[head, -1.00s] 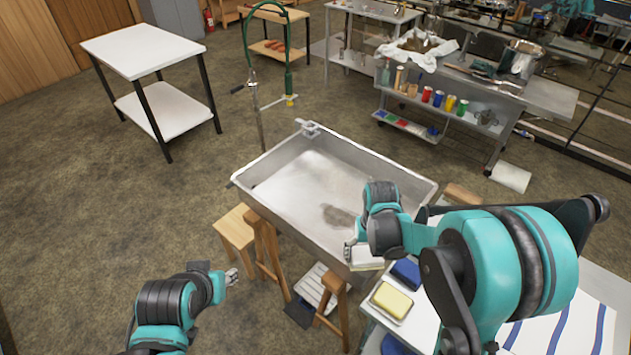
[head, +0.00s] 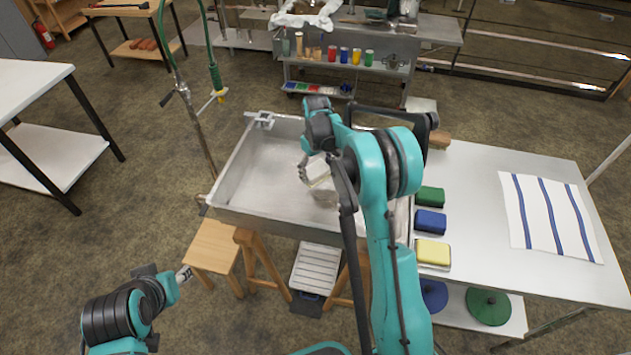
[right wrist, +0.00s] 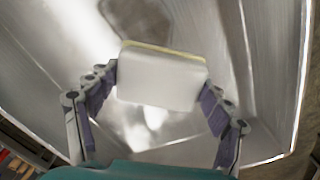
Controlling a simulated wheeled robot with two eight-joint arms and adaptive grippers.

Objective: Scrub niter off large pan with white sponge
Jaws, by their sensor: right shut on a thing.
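The large pan (head: 262,170) is a wide grey metal basin on wooden legs in the middle of the head view. My right gripper (head: 312,174) is over its inside and shut on the white sponge (head: 319,170). In the right wrist view the sponge (right wrist: 162,84) sits between both fingers, white with a thin yellowish edge. A brownish stain (right wrist: 138,18) shows on the metal beyond it. I cannot tell whether the sponge touches the pan floor. My right arm hides part of the pan. My left gripper (head: 184,274) is low at the left, away from the pan; its fingers are too small to read.
Green (head: 430,196), blue (head: 430,221) and yellow (head: 433,252) sponges line the left side of the right table (head: 500,270). A striped towel (head: 548,215) lies there too. A green hose stand (head: 200,130) rises at the pan's left. A wooden stool (head: 213,247) stands below.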

